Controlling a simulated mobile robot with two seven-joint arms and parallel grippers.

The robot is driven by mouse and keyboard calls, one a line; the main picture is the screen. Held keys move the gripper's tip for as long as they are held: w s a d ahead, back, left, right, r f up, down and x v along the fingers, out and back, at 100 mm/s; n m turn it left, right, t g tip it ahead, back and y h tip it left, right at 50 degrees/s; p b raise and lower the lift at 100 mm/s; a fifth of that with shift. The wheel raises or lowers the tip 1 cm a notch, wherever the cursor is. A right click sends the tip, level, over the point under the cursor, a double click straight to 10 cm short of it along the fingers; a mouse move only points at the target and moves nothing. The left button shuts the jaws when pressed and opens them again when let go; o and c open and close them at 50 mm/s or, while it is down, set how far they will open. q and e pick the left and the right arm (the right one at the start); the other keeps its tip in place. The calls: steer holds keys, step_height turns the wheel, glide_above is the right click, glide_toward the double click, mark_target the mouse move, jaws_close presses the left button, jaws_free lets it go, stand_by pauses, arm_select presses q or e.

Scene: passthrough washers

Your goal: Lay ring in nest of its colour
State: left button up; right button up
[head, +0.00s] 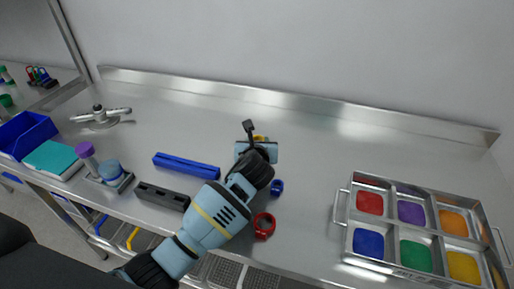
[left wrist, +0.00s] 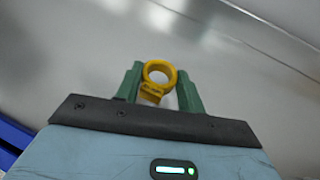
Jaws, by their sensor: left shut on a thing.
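My left gripper (head: 259,141) is over the middle of the steel bench. In the left wrist view its green fingers (left wrist: 160,88) are shut on a yellow ring (left wrist: 148,92), which stands up between the tips. In the head view only a bit of the yellow ring (head: 261,138) shows past the gripper. A metal tray (head: 340,207) at the right has coloured nests: red (head: 369,203), purple (head: 411,212), orange (head: 454,222), blue (head: 368,243), green (head: 415,256) and yellow (head: 463,266). A blue ring (head: 277,187) and a red ring (head: 264,226) lie on the bench. My right gripper is out of view.
A blue bar (head: 187,165) and a dark block (head: 162,196) lie left of my arm. Farther left are a small holder with bottles (head: 108,173), a teal box (head: 54,159), a blue bin (head: 27,134) and a metal fixture (head: 101,116). The bench between gripper and tray is clear.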

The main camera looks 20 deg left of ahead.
arm_select(q)
steer(key=shift+w+a, duration=0.25)
steer(key=shift+w, duration=0.3)
steer(key=shift+w+f+b, duration=0.1)
steer(key=shift+f+b, duration=0.35)
steer(key=shift+f, duration=1.35)
steer(key=shift+f, duration=0.1)
steer(key=o, duration=0.9)
steer(key=shift+o, duration=0.2)
